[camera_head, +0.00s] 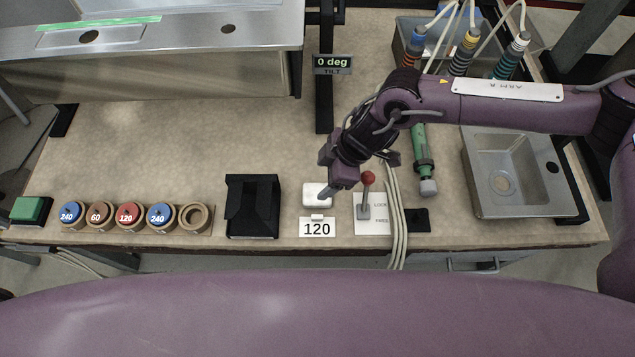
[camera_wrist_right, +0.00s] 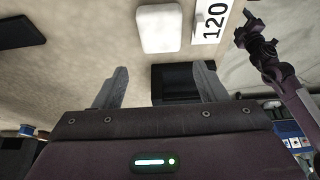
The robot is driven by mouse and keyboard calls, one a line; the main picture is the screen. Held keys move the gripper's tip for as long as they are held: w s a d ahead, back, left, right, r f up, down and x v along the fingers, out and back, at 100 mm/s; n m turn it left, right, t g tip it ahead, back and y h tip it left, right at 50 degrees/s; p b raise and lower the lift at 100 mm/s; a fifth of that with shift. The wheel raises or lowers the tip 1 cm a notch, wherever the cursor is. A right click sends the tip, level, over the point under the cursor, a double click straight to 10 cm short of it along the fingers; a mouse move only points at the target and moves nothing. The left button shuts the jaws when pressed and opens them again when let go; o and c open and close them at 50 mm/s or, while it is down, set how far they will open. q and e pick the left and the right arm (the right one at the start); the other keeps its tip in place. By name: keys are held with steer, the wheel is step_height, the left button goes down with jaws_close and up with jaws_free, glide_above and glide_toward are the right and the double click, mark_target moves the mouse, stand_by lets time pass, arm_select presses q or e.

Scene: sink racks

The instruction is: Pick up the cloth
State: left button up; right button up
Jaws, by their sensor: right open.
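The cloth, seen as a small white folded pad (camera_head: 314,192), lies on the bench just behind the "120" label. In the right wrist view it is the white pad (camera_wrist_right: 160,28), beyond the fingertips and clear of them. My right gripper (camera_head: 328,192) hangs over the cloth's right side in the head view and covers part of it. Its fingers (camera_wrist_right: 160,84) are wide apart with nothing held. My left gripper (camera_wrist_right: 250,28) shows small and dark at the right of the wrist view; its jaws are unclear.
A black holder (camera_head: 252,205) stands left of the cloth. A red-knobbed lever (camera_head: 367,190) stands close on its right, beside hanging cables. Numbered round discs (camera_head: 129,215) line the front left. A dark post (camera_head: 325,110) rises behind. A sink (camera_head: 485,205) is at right.

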mark_target(317, 193)
steer(key=shift+w+d+f, duration=0.1)
steer(key=shift+d+f, duration=0.05)
steer(key=shift+d, duration=0.3)
steer(key=shift+a+f, duration=0.1)
steer(key=shift+f, duration=0.25)
steer(key=shift+p+x, duration=0.35)
steer(key=shift+x, duration=0.55)
steer(key=f, duration=0.2)
steer(key=f+p, duration=0.1)
steer(key=shift+s+a+f, duration=0.25)
steer(key=shift+a+f, duration=0.1)
steer(key=shift+a, duration=0.05)
steer(key=shift+a+f, duration=0.25)
steer(key=shift+f, duration=0.35)
steer(key=c, duration=0.7)
steer(key=shift+c, duration=0.2)
steer(key=shift+r, duration=0.15)
step_height(317, 193, up, 20)
steer(key=b, duration=0.2)
